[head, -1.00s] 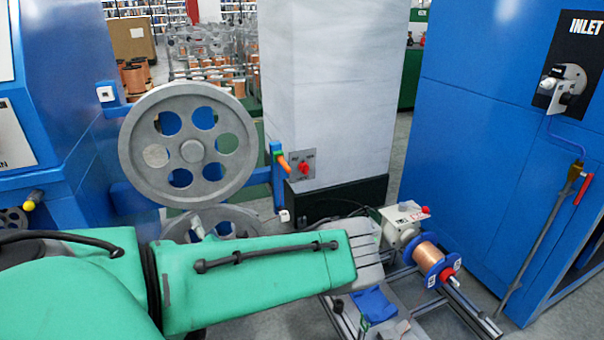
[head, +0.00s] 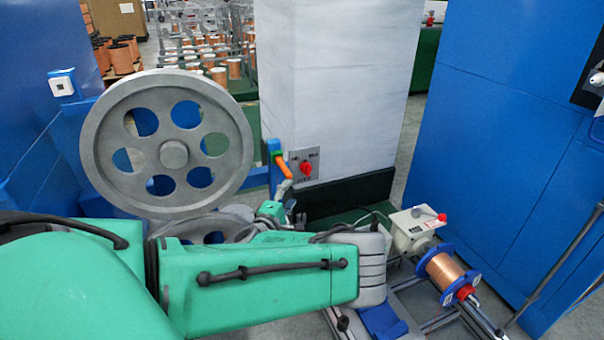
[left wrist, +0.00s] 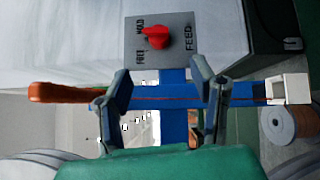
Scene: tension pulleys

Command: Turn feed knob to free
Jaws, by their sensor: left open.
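The feed knob (head: 306,169) is red and sits on a small grey plate (head: 313,155) low on the pale column. In the left wrist view the knob (left wrist: 156,37) is seen close, with the labels FREE, HOLD and FEED around it. Its pointed end is toward the HOLD side there. My left gripper (head: 280,196) is just below and left of the plate in the head view, partly hidden by my arm. In the left wrist view the left gripper (left wrist: 160,78) has its fingers spread, with the knob beyond the tips and nothing held. My right gripper is not shown.
An orange handle (head: 283,166) on a blue bracket is close left of the plate. A large grey pulley (head: 218,125) stands left. A copper spool (head: 447,273) and a white box (head: 416,232) are at lower right. A blue cabinet (head: 500,140) stands right.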

